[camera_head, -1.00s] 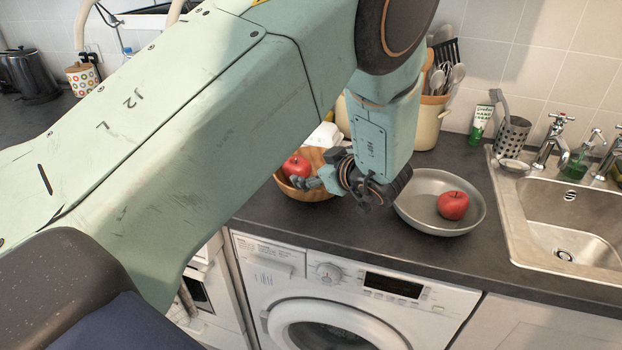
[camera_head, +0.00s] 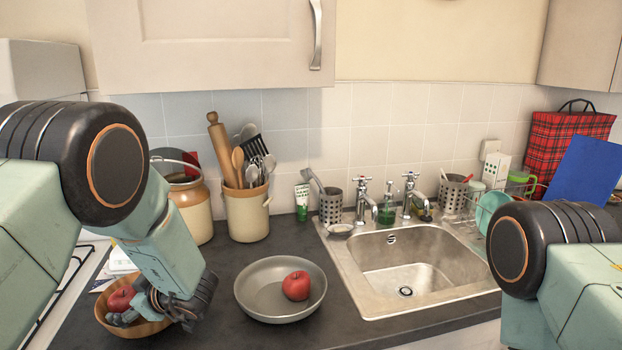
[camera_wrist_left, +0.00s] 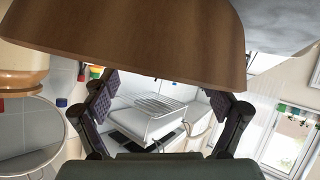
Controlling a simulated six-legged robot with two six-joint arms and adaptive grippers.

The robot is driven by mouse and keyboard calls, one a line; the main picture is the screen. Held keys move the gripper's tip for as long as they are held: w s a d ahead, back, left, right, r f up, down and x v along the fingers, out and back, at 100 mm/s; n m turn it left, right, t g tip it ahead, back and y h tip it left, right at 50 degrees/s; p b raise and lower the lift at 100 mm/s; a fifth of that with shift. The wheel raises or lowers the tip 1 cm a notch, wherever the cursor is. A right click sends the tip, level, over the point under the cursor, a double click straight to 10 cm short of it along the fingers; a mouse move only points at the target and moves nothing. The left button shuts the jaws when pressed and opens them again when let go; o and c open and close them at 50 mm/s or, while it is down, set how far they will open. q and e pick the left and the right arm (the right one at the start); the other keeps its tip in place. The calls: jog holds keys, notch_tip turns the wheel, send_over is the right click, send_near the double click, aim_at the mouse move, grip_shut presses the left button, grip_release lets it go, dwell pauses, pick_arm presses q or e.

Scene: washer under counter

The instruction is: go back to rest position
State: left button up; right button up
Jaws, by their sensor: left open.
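My left gripper (camera_head: 125,317) is at the wooden bowl (camera_head: 104,318) on the left part of the counter, its fingers over the bowl's near right side in the head view. A red apple (camera_head: 121,298) sits in this bowl, partly hidden by the gripper. In the left wrist view my left gripper (camera_wrist_left: 163,108) has its fingers spread with nothing between them. The wooden bowl (camera_wrist_left: 135,35) fills the top there; I cannot tell whether a finger touches it. My right arm shows at the right edge, but its gripper is out of view.
A grey pan (camera_head: 255,298) with a red apple (camera_head: 296,286) stands right of my left gripper. The metal sink (camera_head: 345,262) is further right, and a wall cupboard (camera_head: 215,45) hangs above.

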pick_arm(q)
jog(key=shift+w+a+f, duration=0.15)
jog(key=shift+a+f, duration=0.1)
jog(key=shift+a, duration=0.2)
jog(key=shift+r, duration=0.45)
pick_arm(e)
jog(key=shift+s+d+r, duration=0.1)
jog(key=shift+r, duration=0.15)
pick_arm(q)
jog(key=shift+w, duration=0.1)
jog(key=shift+p, duration=0.3)
pick_arm(e)
jog(key=shift+r, duration=0.1)
